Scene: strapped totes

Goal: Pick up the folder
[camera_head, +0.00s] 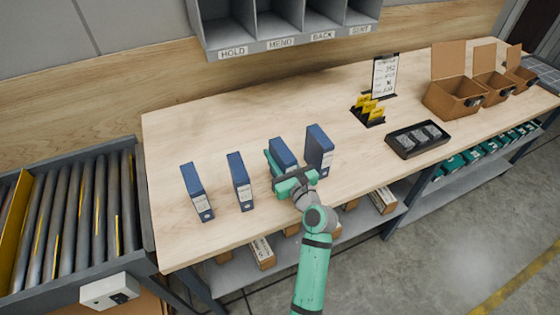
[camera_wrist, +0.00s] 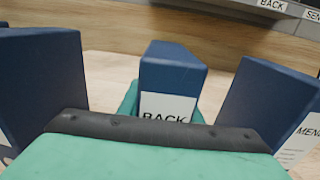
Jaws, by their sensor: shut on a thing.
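Several blue folders stand upright in a row on the wooden table. My gripper (camera_head: 283,172) is shut on the third folder from the left (camera_head: 283,153). In the wrist view this folder (camera_wrist: 172,85) stands in the middle with a white label reading "BACK", its lower part hidden behind my gripper. The rightmost folder (camera_head: 319,150) is close beside it; in the wrist view a folder labelled "MENU" or similar (camera_wrist: 266,105) is at the right. Two more folders, the far left one (camera_head: 197,191) and the second one (camera_head: 239,181), stand to the left with gaps between them.
A grey shelf (camera_head: 225,54) with labelled slots hangs above the table's back. To the right are a yellow-card holder (camera_head: 368,110), a black tray (camera_head: 417,140) and open cardboard boxes (camera_head: 456,98). A roller conveyor (camera_head: 75,215) is at the left. The table middle (camera_head: 215,130) is clear.

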